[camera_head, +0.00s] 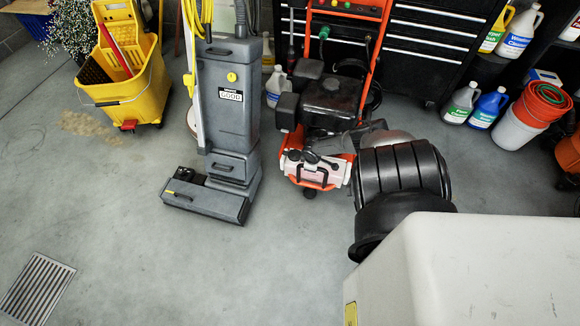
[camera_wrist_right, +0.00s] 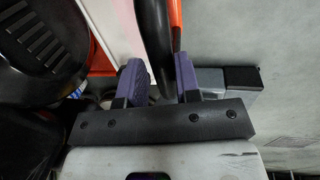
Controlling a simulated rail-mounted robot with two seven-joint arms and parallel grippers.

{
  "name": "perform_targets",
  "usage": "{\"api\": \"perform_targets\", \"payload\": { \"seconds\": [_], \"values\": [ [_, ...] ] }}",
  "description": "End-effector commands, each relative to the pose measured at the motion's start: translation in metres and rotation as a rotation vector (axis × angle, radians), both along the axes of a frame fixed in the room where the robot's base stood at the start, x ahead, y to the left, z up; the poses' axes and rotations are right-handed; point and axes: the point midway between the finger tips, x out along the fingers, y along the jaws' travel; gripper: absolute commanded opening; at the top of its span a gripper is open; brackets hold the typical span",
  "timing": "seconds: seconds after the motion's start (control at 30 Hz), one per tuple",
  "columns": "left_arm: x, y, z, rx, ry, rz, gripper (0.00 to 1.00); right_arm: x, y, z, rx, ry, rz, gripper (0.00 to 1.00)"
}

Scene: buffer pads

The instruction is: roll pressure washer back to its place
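The pressure washer (camera_head: 331,97) stands upright in the middle back of the head view, with an orange frame, a black engine and a red-and-white lower part. My right arm comes in from the lower right and covers part of its right side. The right gripper is hidden in the head view. In the right wrist view its two purple-padded fingers (camera_wrist_right: 159,80) are apart. A black curved bar (camera_wrist_right: 154,40) runs into the gap between them, beside an orange part (camera_wrist_right: 176,20). I cannot tell whether the bar touches a finger. My left gripper is not in view.
A grey upright floor machine (camera_head: 229,100) stands close left of the washer. A yellow mop bucket (camera_head: 135,90) is farther left. Black drawers (camera_head: 428,45) stand behind; bottles (camera_head: 488,107) and stacked buckets (camera_head: 518,128) are at right. The floor at front left is clear around a drain grate (camera_head: 36,288).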

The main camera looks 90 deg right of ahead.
Motion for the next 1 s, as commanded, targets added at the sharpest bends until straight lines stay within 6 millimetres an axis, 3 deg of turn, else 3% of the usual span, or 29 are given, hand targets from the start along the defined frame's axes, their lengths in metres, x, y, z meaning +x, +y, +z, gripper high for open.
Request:
{"api": "perform_targets", "payload": {
  "seconds": [0.2, 0.53, 1.0],
  "values": [
    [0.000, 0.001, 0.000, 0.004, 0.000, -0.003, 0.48, 0.000, 0.000, 0.000, 0.000, -0.001, 0.000, 0.48],
    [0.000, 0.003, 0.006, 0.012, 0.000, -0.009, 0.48, 0.000, 0.003, 0.006, 0.003, -0.002, 0.001, 0.48],
    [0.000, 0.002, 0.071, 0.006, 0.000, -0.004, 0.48, 0.003, 0.015, 0.082, 0.002, -0.001, 0.002, 0.48]
  ]
}}
